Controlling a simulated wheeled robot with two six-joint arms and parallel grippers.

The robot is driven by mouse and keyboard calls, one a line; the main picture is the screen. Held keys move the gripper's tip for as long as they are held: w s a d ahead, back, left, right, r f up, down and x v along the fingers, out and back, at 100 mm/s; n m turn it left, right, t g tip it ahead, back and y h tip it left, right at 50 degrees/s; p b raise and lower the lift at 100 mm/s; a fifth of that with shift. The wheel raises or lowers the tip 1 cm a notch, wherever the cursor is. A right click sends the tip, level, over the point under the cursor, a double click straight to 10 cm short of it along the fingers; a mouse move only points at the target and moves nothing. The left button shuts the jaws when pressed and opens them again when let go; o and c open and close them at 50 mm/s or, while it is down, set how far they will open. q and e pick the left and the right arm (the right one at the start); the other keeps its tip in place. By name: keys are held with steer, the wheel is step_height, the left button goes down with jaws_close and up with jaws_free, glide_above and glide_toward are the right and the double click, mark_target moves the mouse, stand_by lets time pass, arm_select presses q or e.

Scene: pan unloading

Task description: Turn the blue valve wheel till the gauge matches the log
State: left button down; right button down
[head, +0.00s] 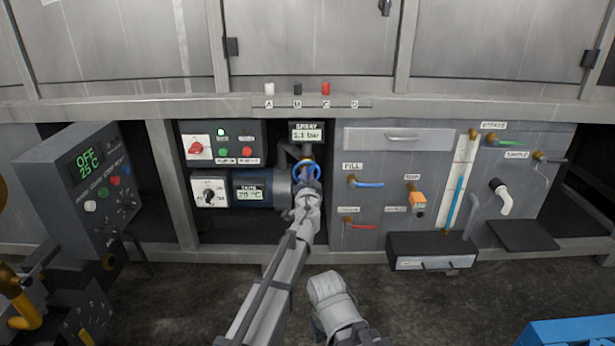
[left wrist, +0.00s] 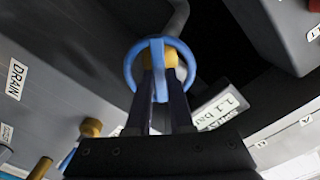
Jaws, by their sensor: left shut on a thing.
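The blue valve wheel (head: 306,170) is on a pipe in the dark recess at the middle of the panels. It also shows in the left wrist view (left wrist: 131,66), with a brass-coloured hub behind it. My left gripper (head: 308,184) is shut on the wheel; in the left wrist view its dark fingers (left wrist: 160,88) close on the wheel's blue bar. The spray gauge (head: 307,132) just above the wheel appears to read 1.1 bar. The gauge also shows upside down in the left wrist view (left wrist: 222,108). I cannot make out a log.
A dark drawer box (head: 432,247) juts out below.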

arm_select(q)
steer(key=shift+m, duration=0.8)
steer(key=c, duration=0.8)
jaws_free()
steer(key=s, duration=0.7)
steer(key=shift+s, duration=0.4)
